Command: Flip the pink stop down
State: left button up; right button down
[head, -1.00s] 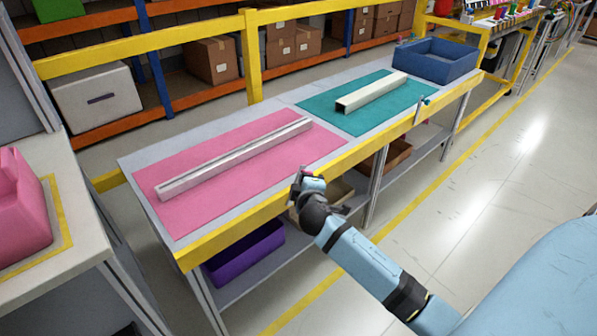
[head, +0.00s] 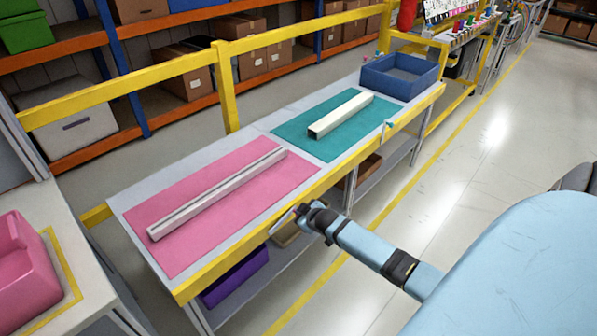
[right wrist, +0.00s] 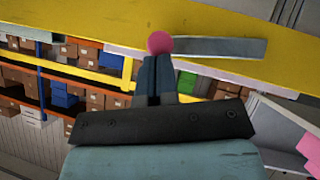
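The pink stop's round pink knob (right wrist: 158,43) shows in the right wrist view, at the end of a flat grey bar (right wrist: 215,47) that runs right along the yellow table edge. My right gripper (right wrist: 157,58) has its dark fingers together, with their tips at the knob; whether they grip it or only touch it is unclear. In the head view my right gripper (head: 298,211) is at the yellow front edge by the pink mat (head: 240,212). The grey bar (head: 283,221) slants down-left from it, and the knob is hidden there. My left gripper is not in view.
A long grey profile (head: 215,195) lies on the pink mat. A whitish profile (head: 340,114) lies on the teal mat (head: 300,145). A teal-knobbed stop (head: 388,124) stands at the front edge, and a blue bin (head: 400,75) at the far end. The floor on the right is clear.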

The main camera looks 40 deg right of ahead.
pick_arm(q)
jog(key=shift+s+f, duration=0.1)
pick_arm(e)
jog(key=shift+w+d+f, duration=0.1)
jog(key=shift+d+f, duration=0.1)
jog(key=shift+f, duration=0.3)
jog(key=shift+d+f, duration=0.2)
jog(key=shift+f, duration=0.3)
pick_arm(q)
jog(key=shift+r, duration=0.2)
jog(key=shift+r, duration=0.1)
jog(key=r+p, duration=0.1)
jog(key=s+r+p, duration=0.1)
jog(key=p, duration=0.1)
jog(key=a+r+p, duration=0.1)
jog(key=p, duration=0.1)
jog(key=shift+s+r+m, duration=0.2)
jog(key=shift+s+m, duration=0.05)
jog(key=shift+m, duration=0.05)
pick_arm(e)
jog(key=s+a+r, duration=0.1)
jog(key=s+r, duration=0.7)
jog(key=r, duration=0.1)
jog(key=shift+s+r, duration=0.4)
